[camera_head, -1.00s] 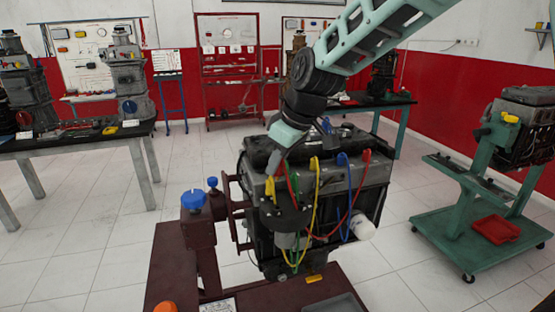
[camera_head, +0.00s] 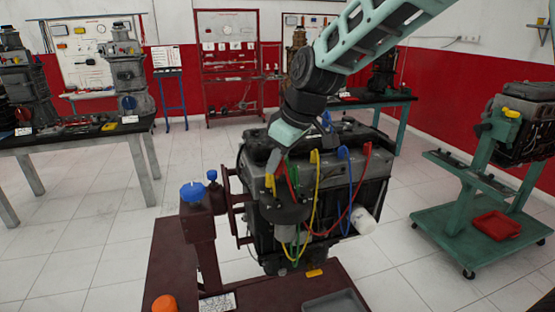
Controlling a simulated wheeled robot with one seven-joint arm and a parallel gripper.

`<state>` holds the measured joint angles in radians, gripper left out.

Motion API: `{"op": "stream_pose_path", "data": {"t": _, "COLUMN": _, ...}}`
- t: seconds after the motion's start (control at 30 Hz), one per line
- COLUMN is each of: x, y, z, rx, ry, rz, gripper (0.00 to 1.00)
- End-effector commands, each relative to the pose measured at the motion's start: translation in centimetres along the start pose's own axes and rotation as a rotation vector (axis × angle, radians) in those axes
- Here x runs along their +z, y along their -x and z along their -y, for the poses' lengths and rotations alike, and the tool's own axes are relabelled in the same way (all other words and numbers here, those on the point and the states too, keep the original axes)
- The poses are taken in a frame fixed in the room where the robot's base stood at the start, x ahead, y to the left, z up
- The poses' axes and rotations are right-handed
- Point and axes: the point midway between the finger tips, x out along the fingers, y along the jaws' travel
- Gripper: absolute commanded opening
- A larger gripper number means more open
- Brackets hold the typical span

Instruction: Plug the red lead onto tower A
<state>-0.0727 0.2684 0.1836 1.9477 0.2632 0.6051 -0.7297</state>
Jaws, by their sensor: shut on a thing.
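An engine (camera_head: 350,188) stands on a dark red stand in the middle of the head view. The red lead (camera_head: 351,200) has one end on the engine's right top, beside the blue lead (camera_head: 349,190), yellow lead (camera_head: 315,190) and green lead (camera_head: 292,178). It loops down to the left, towards the dark round distributor part (camera_head: 287,212) at the engine's front. My gripper (camera_head: 276,168) points down above that part and is shut; a bit of red shows at its tips, apparently the lead's other end. Tower A cannot be made out; the gripper and leads cover that area.
The stand (camera_head: 180,255) has a blue knob (camera_head: 193,190) and an orange knob (camera_head: 163,303) at left. A grey tray (camera_head: 335,303) lies at front. A green trolley (camera_head: 470,235) with another engine stands right. A workbench (camera_head: 75,140) is at left. Floor between is clear.

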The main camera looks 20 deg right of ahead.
Motion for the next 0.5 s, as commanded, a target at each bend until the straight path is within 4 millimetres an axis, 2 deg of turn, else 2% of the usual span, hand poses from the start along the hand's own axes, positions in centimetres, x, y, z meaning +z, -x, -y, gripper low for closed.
{"op": "stream_pose_path", "data": {"t": 0.5, "x": 1.0, "y": -2.4, "z": 0.0, "rx": -0.001, "ry": -0.001, "rz": 0.001, "gripper": 0.00}}
